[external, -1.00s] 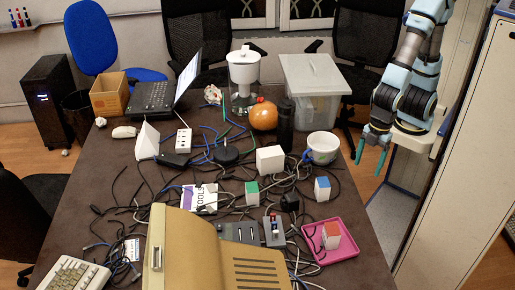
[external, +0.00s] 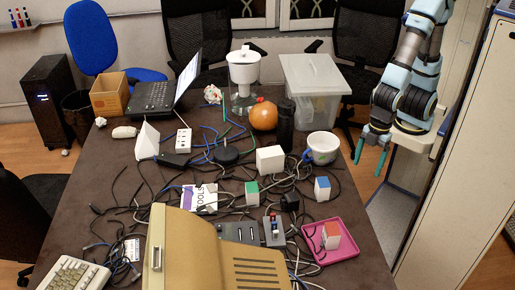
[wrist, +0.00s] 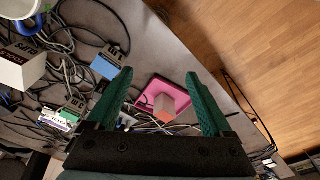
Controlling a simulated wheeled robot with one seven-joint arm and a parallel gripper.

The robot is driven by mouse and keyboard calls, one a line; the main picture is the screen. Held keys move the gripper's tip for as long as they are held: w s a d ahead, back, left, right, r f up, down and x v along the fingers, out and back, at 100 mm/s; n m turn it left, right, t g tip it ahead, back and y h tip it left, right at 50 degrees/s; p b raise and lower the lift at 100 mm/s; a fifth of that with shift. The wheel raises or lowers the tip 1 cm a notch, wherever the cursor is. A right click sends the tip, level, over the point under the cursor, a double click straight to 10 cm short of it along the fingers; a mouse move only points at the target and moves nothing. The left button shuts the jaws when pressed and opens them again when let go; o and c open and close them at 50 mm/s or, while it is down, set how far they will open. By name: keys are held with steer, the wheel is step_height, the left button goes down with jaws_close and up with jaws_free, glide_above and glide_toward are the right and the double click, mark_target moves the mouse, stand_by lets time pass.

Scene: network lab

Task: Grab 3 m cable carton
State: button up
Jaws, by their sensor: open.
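A white carton with a red face (external: 331,235) sits in the pink tray (external: 318,254). A blue-faced carton (external: 322,189) and a green-faced carton (external: 252,193) stand among cables. A larger white carton (external: 270,160) is behind them. My gripper (external: 371,157) is open and empty, beside the table's right edge. In the wrist view the red-faced carton (wrist: 164,108) shows between my open fingers (wrist: 158,76), well below them; the blue-faced carton (wrist: 107,63) is to their left.
A white mug (external: 322,149), a dark bottle (external: 285,124) and an orange pumpkin-like ball (external: 263,116) stand behind the cartons. Loose cables (external: 283,172) cover much of the table. A beige monitor (external: 215,255) fills the front. A pale cabinet (external: 465,150) is at right.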

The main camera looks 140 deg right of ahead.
steer(key=w+d+f+m+g+y, duration=0.2)
steer(key=w+d+f+m+y, duration=0.1)
steer(key=w+d+m, duration=0.4)
steer(key=m+t+y, duration=0.7)
steer(key=m+t, duration=0.3)
steer(key=m, duration=0.8)
glide_toward(253, 197)
steer(key=x, duration=0.3)
steer(key=p+x, duration=0.1)
steer(key=shift+w+a+r, duration=0.2)
steer(key=shift+a+r, duration=0.05)
steer(key=shift+a, duration=0.2)
steer(key=shift+g, duration=0.3)
steer(key=shift+d+f+p+x, duration=0.2)
steer(key=shift+p+x, duration=0.35)
steer(key=shift+x, duration=0.8)
steer(key=shift+d+f+p+x, duration=0.15)
steer(key=shift+p+x, duration=0.35)
steer(key=shift+x, duration=0.9)
steer(key=shift+a, duration=0.1)
steer(key=shift+c, duration=0.3)
jaws_close()
